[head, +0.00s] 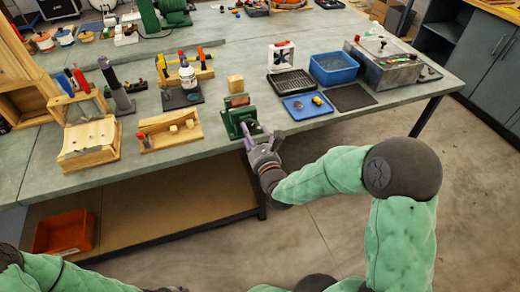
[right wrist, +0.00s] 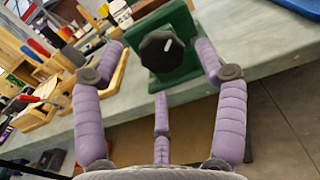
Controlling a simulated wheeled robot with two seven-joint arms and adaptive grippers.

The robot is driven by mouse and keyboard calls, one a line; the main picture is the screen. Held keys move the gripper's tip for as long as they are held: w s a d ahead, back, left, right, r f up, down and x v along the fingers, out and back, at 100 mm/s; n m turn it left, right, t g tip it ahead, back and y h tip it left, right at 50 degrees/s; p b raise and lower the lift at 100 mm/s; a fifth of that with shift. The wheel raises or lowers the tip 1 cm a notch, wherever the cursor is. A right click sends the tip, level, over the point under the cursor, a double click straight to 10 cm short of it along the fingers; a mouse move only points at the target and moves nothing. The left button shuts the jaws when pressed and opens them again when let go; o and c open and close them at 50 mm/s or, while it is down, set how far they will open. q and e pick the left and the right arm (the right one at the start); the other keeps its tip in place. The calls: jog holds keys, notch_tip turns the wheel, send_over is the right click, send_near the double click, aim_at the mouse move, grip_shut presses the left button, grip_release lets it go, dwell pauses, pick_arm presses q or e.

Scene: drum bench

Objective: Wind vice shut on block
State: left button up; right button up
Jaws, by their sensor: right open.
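The green vice (head: 238,120) stands at the front edge of the bench, with a reddish-brown piece (head: 237,100) at its top. A pale wooden block (head: 235,83) shows just behind it; I cannot tell whether it touches the jaws. In the right wrist view, the vice (right wrist: 182,82) has a black round knob (right wrist: 160,54) with a white mark facing me. My right gripper (head: 264,138) is open at the front of the vice. Its outer fingers lie to either side of the knob and look apart from it. My left arm shows low at left; its fingers are out of view.
A blue tray (head: 288,109) with small parts lies right of the vice, near a blue bin (head: 333,79). A wooden rack (head: 154,141) stands to the left. The bench's front edge runs below the vice, with open floor in front.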

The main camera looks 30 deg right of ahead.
jog(key=v, duration=0.9)
jog(key=shift+a, duration=0.1)
